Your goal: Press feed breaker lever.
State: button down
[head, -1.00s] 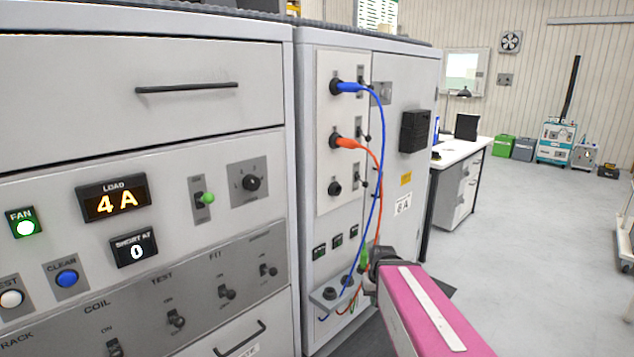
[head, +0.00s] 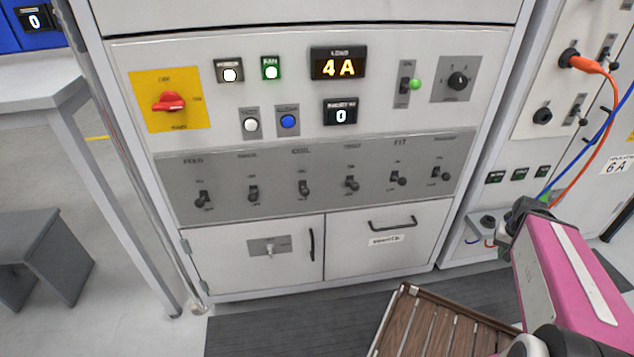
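The feed breaker lever (head: 203,199) is the small dark toggle at the far left of the grey breaker strip (head: 225,212), under a label that appears to read FEED. Its handle seems to point down, but it is too small to be sure. My gripper (head: 524,212) is at the right, in front of the neighbouring cabinet's lower sockets, far to the right of the lever. Its fingers are dark and foreshortened, so I cannot tell whether they are open or shut. A green plug shows just behind it.
Several similar levers, such as the coil lever (head: 304,188), share the strip. Above are a red rotary switch (head: 169,103), push buttons and a 4 A display (head: 338,63). A slatted wooden platform (head: 430,325) lies on the floor; a grey stool (head: 40,255) stands left.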

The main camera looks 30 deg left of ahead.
aim_at(199, 202)
jog(key=l+u, duration=0.2)
jog(key=u, duration=1.75)
jog(key=i+l, duration=0.05)
jog(key=l, duration=0.05)
